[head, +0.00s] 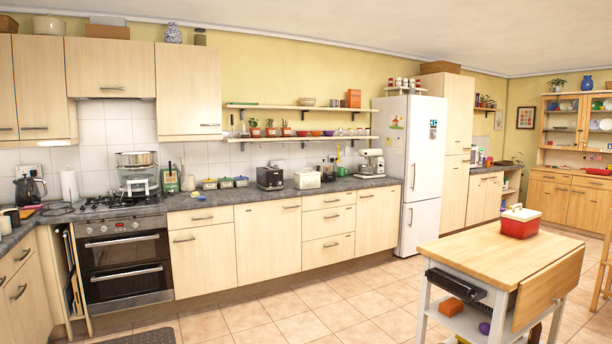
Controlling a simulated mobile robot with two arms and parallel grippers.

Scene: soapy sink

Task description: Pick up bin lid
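Neither of my grippers is in view. I cannot clearly make out a bin. A red box (519,229) with a white lid (520,213) stands on the wooden island top at the right. The white lid sits on top of the box. I cannot tell whether this is the bin lid of the task.
The wooden island (495,252) stands at the right, with an orange block (466,287) on its shelf. The counter (215,198) along the back carries a toaster (270,178) and several other items. A white fridge (411,170) stands beyond. The tiled floor (310,310) is open in front.

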